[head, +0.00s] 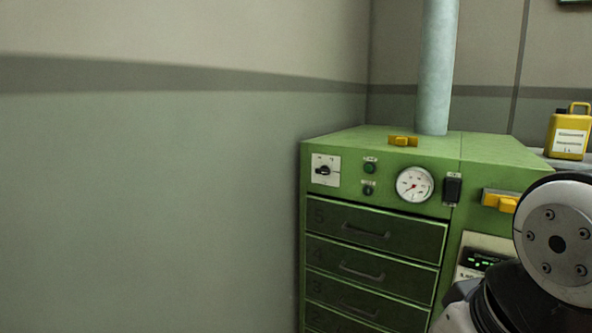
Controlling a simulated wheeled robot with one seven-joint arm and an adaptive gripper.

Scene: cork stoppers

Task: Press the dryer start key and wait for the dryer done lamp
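The dryer looks to be the green cabinet (315,222) in the head view, right of centre. Its top panel carries a rotary switch (323,170) on a white plate, two small dark green round fittings, an upper one (369,168) and a lower one (368,190), a dial gauge (415,184) and a black switch (453,189). A display (483,260) with small green lights sits lower right, partly behind my arm. Labels are too small to read, so I cannot tell which is the start key or done lamp. Neither round fitting looks brightly lit. My gripper is out of view.
Numbered drawers with handles, such as drawer 5 (375,221), look shut. A yellow latch (403,141) and a grey pipe (437,70) are on top. Another yellow handle (499,201) is on the right front. A yellow canister (568,133) stands behind. The left is bare wall.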

